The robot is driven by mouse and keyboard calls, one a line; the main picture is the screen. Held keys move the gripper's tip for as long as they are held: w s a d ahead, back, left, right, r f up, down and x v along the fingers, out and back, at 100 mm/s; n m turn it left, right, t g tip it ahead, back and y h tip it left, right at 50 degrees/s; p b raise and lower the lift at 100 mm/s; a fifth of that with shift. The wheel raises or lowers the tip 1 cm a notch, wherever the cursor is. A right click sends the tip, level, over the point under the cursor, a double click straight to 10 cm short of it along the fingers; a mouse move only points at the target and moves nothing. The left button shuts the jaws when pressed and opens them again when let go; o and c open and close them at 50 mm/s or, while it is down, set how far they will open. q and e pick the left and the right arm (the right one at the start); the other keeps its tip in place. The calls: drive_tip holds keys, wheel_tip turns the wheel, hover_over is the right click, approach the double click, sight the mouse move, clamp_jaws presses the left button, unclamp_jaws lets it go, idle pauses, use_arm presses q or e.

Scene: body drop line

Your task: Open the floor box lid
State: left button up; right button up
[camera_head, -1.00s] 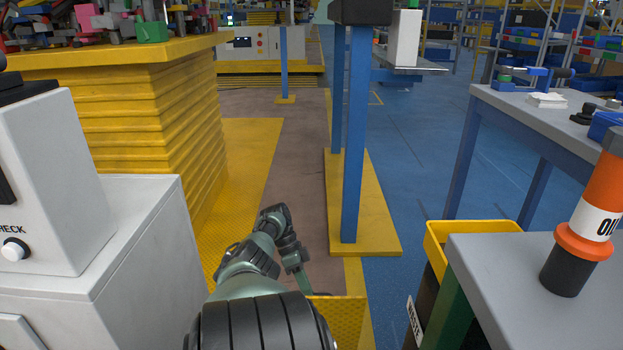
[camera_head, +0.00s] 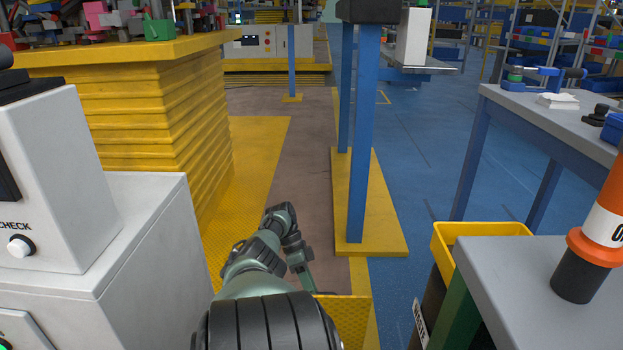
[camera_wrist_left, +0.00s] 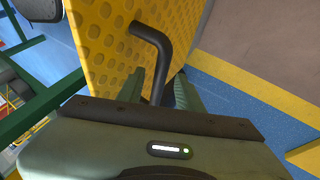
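The lid of the floor box is a yellow studded plate (camera_wrist_left: 105,45) in the left wrist view. It looks tilted up from the floor, and a yellow panel (camera_head: 346,318) shows beside my arm in the head view. A black bent handle (camera_wrist_left: 154,40) stands out from the plate. My left gripper (camera_wrist_left: 160,80) has one finger on each side of the handle's lower part. Whether the fingers press on it is unclear. In the head view the left gripper (camera_head: 306,280) points down near the bottom centre, its tips partly hidden. My right gripper is not in view.
A blue post (camera_head: 362,140) on a yellow base stands just ahead. A white cabinet (camera_head: 130,270) is close on the left. A yellow-rimmed bin (camera_head: 480,230) and grey table (camera_head: 525,270) with an orange-and-black bottle (camera_head: 590,250) are on the right.

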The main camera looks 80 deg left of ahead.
use_arm(q)
drive_tip(key=v, duration=0.7)
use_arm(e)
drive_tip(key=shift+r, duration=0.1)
use_arm(q)
drive_tip(key=shift+r, duration=0.1)
